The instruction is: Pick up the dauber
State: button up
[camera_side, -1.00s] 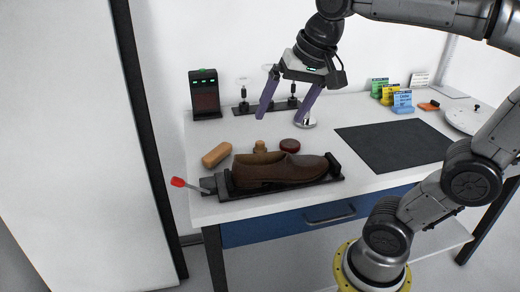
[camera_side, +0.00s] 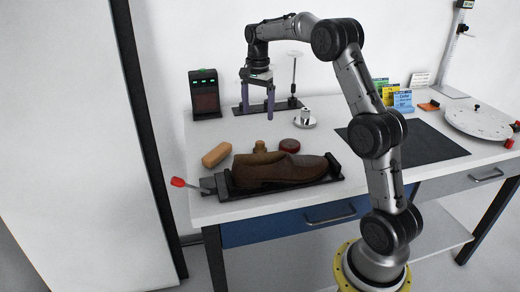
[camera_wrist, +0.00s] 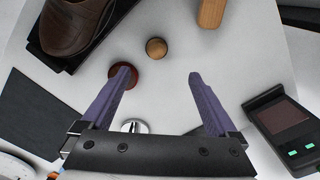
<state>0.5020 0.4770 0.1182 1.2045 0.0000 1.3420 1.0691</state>
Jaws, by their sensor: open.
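The dauber, a small piece with a round wooden knob (camera_side: 260,146), stands on the white table behind the brown shoe (camera_side: 278,171). In the wrist view the knob (camera_wrist: 156,48) shows just beyond my fingertips, roughly centred between them. My gripper (camera_side: 257,114) has two purple fingers pointing down, open and empty, above the table behind the dauber. It also shows in the wrist view (camera_wrist: 158,75). The part of the dauber under the knob is mostly hidden from above.
A dark red tin (camera_side: 290,145) stands right of the dauber, a wooden block (camera_side: 216,155) left. The shoe sits in a black holder (camera_side: 335,180) in front. A black box (camera_side: 205,95), a thin stand (camera_side: 294,80) and a metal piece (camera_side: 305,119) are behind. A dark mat (camera_side: 435,150) lies right.

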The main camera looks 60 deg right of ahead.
aim_at(260, 142)
notch_tip(260, 142, down, 7)
jog(key=shift+f, duration=0.2)
jog(key=shift+s+f, duration=0.2)
jog(key=shift+f, duration=1.15)
jog(key=shift+s+f, duration=0.2)
jog(key=shift+f, duration=1.1)
jog(key=shift+c, duration=0.2)
jog(key=c, duration=1.4)
jog(key=shift+r, duration=0.1)
